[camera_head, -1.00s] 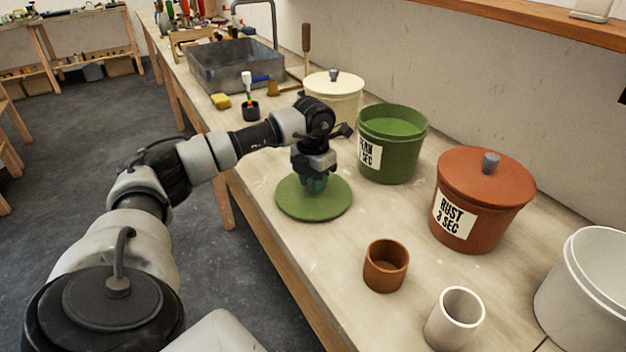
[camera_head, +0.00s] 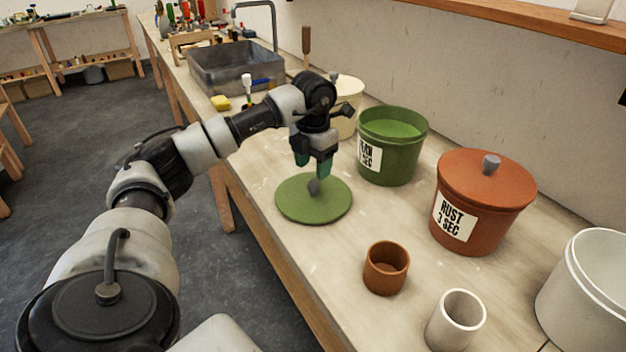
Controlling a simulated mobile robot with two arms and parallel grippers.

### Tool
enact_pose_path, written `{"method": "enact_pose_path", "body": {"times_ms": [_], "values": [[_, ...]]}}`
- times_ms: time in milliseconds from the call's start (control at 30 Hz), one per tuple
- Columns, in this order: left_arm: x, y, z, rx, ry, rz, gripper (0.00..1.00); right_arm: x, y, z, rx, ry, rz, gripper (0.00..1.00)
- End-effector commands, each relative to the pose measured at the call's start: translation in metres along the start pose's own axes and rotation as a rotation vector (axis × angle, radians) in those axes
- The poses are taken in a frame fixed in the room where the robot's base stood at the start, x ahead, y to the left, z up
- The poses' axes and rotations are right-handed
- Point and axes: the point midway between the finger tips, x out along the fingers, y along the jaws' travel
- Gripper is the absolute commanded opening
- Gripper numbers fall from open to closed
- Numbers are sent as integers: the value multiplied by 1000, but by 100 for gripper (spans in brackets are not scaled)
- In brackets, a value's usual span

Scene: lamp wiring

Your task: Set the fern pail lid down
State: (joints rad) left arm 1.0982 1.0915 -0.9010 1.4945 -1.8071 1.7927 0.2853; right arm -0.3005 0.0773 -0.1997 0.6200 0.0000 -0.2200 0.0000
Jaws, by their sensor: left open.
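The fern pail lid (camera_head: 296,205) is a flat green disc with a grey knob (camera_head: 314,187). It lies flat on the workbench in front of the fern pail. The fern pail (camera_head: 396,160) stands open behind it to the right, green glaze showing inside and a white label on its side. My left gripper (camera_head: 313,170) is open just above the knob, its greenish fingertips apart and holding nothing. My right gripper is not in view.
The rust pail (camera_head: 466,222) with its lid on stands to the right. A terracotta cup (camera_head: 386,267), a white cup (camera_head: 455,320) and a white pail (camera_head: 585,300) stand nearer. A cream pail (camera_head: 350,100) is partly behind my gripper. A sink (camera_head: 225,72) lies farther back.

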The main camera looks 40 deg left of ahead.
Motion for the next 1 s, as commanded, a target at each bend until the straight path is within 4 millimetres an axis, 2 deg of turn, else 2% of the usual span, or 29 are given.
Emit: {"method": "enact_pose_path", "body": {"times_ms": [100,333,500,1000], "values": [[-27,0,1,1,-5,-1,56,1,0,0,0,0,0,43],[-59,0,1,0,-1,0,56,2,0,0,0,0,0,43],[-66,0,0,1,0,0,56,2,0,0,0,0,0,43],[-65,0,0,1,1,0,56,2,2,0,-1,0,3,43]]}}
